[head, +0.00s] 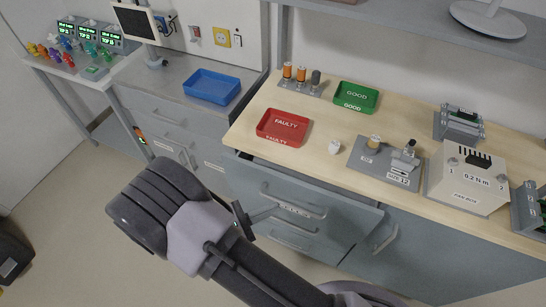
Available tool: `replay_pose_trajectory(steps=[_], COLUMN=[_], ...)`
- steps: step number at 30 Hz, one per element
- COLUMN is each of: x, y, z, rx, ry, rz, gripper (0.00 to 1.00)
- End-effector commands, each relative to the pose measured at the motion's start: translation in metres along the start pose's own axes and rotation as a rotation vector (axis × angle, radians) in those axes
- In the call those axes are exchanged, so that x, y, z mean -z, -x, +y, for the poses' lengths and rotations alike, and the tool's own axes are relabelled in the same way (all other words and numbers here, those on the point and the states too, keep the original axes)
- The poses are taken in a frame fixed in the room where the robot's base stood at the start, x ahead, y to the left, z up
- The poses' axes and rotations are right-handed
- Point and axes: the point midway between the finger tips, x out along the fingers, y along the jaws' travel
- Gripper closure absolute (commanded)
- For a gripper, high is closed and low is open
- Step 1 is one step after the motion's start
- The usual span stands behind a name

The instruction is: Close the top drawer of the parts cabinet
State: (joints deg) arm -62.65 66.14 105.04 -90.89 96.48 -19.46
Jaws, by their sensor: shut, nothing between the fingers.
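The top drawer (330,201) of the grey parts cabinet, under the wooden bench, stands out from the cabinet at an angle in the picture. Its front carries a long bar handle and a label too small to read surely. My gripper (277,207) is shut and empty, with its tips at the left part of the drawer front near the handle. I cannot tell whether the tips touch it. A lower drawer handle (291,240) shows beneath. My arm hides the lower left of the cabinet.
The wooden bench (240,132) above holds a red FAULTY tray (284,127), a green GOOD tray (356,97), a grey fixture plate (372,172) and a white box (466,180). A steel counter with a blue tray (212,87) stands left.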

Motion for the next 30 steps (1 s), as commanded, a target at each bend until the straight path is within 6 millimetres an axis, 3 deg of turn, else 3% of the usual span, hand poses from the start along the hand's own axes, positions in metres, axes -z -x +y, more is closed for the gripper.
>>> replay_pose_trajectory(steps=[1,3,6,8,13,30], x=[0.036,0.077,0.116,0.129,0.136,0.135], y=[0.010,0.023,0.034,0.037,0.028,-0.065], z=[-0.009,-0.018,-0.034,-0.040,-0.037,0.030], rx=[-0.150,-0.341,-0.529,-0.592,-0.629,-0.622], ry=[0.107,0.220,0.321,0.353,0.371,0.370], rz=[-0.040,-0.083,-0.121,-0.132,-0.138,-0.138], gripper=[1.00,1.00,1.00,1.00,1.00,1.00])
